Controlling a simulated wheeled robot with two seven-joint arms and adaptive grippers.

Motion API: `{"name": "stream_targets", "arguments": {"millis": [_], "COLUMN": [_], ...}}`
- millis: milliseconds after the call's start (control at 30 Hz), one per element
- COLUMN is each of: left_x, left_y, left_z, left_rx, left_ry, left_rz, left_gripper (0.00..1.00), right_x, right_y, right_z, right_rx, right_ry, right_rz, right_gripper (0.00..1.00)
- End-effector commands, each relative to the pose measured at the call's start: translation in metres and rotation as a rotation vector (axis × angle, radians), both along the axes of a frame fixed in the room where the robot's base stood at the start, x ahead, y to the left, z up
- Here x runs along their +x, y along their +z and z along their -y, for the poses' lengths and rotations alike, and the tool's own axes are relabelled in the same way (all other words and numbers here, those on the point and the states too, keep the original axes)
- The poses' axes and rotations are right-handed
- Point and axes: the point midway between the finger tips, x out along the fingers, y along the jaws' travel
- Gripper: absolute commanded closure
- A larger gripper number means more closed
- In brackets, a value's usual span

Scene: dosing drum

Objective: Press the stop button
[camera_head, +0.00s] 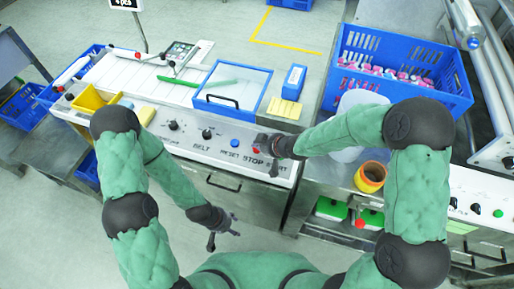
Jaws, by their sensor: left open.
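The control panel (190,143) runs along the front of the workbench, with buttons labelled BELT, RESET, STOP and START. The red stop button (256,150) shows just above the STOP label. My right gripper (266,145) reaches in from the right, low over the panel, with its tip close beside the stop button. It covers the area above the START label. I cannot tell whether it touches the button or whether its jaws are open. My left gripper (224,239) is open and empty, hanging in front of the bench above the floor.
A blue-framed tray (232,106) with a clear cover sits behind the panel. A large blue crate (455,88) with pink-and-white items stands at the back right. An orange-banded cup (370,177) stands beneath my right arm. A yellow bin (92,101) is at the left.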

Motion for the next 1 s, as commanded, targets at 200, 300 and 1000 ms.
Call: {"name": "stream_targets", "arguments": {"millis": [200, 300, 1000], "left_x": [-0.0001, 0.0000, -0.0001], "left_y": [0.0000, 0.0000, -0.0059], "left_z": [0.0000, 0.0000, 0.0000], "left_rx": [0.000, 0.000, 0.000], "left_ry": [0.000, 0.000, 0.000], "left_rz": [0.000, 0.000, 0.000], "left_gripper": [0.46, 0.46, 0.46], "right_x": [0.0000, 0.0000, 0.0000], "right_y": [0.0000, 0.0000, -0.0080], "right_z": [0.0000, 0.0000, 0.0001], "right_rx": [0.000, 0.000, 0.000], "right_ry": [0.000, 0.000, 0.000], "right_rz": [0.000, 0.000, 0.000], "right_gripper": [1.00, 1.00, 1.00]}}
